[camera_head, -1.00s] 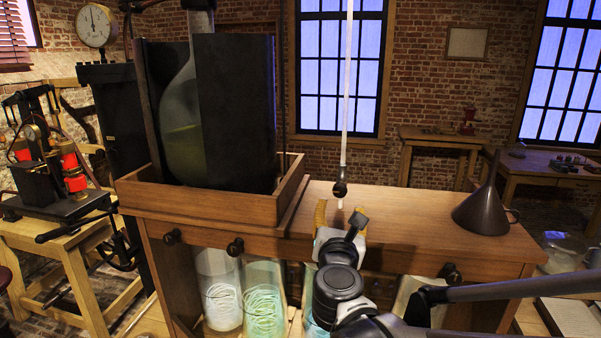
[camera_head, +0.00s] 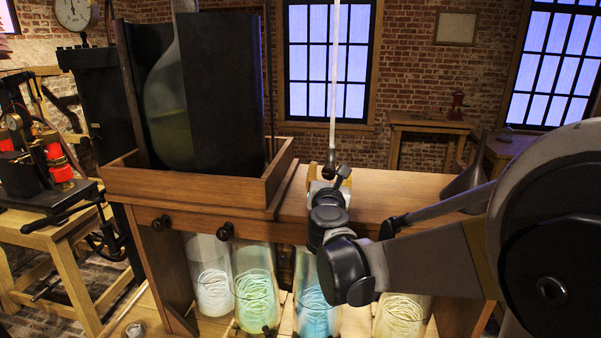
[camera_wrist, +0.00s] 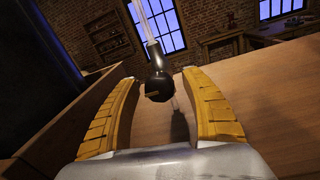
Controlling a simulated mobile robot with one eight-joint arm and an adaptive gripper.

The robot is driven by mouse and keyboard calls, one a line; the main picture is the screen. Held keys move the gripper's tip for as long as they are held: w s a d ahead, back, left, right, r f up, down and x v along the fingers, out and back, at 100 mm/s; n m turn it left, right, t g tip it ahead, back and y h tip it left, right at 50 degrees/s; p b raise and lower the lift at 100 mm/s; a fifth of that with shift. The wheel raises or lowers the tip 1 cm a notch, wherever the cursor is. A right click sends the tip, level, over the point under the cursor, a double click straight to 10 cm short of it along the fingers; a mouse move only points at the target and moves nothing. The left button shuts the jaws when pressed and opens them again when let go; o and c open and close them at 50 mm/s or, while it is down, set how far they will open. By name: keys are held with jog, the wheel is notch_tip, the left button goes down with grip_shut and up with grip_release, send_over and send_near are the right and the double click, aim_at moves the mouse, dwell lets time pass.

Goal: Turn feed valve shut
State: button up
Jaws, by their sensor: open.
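A black rounded fitting, seemingly the feed valve (camera_head: 331,168), hangs at the lower end of a thin pale vertical tube (camera_head: 336,80) above the wooden bench. In the wrist view the black valve (camera_wrist: 160,87) has a small tan piece on its near side and sits between the two fingers, apart from both. My gripper (camera_wrist: 160,78) is open with ridged yellow fingers either side of the valve. In the head view my gripper (camera_head: 326,180) is at the valve, and my wrist hides much of it.
A wooden tray (camera_head: 190,190) with dark panels around a large glass flask (camera_head: 165,105) stands to the left on the bench (camera_head: 385,190). A dark funnel (camera_head: 466,180) stands at the right behind my arm. Glass jars (camera_head: 255,290) with pale coils stand below the bench.

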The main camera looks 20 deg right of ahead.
grip_shut()
jog(key=shift+m, duration=0.4)
jog(key=m+b, duration=0.1)
jog(key=m, duration=0.3)
jog(key=shift+f, duration=0.1)
jog(key=m+b, duration=0.1)
jog(key=m, duration=0.3)
jog(key=shift+m+h, duration=0.3)
jog(key=shift+m, duration=0.1)
jog(key=m, duration=0.4)
jog(key=shift+m+h, duration=0.3)
jog(key=shift+m, duration=0.1)
jog(key=shift+m+b, duration=0.4)
jog(key=shift+m, duration=1.7)
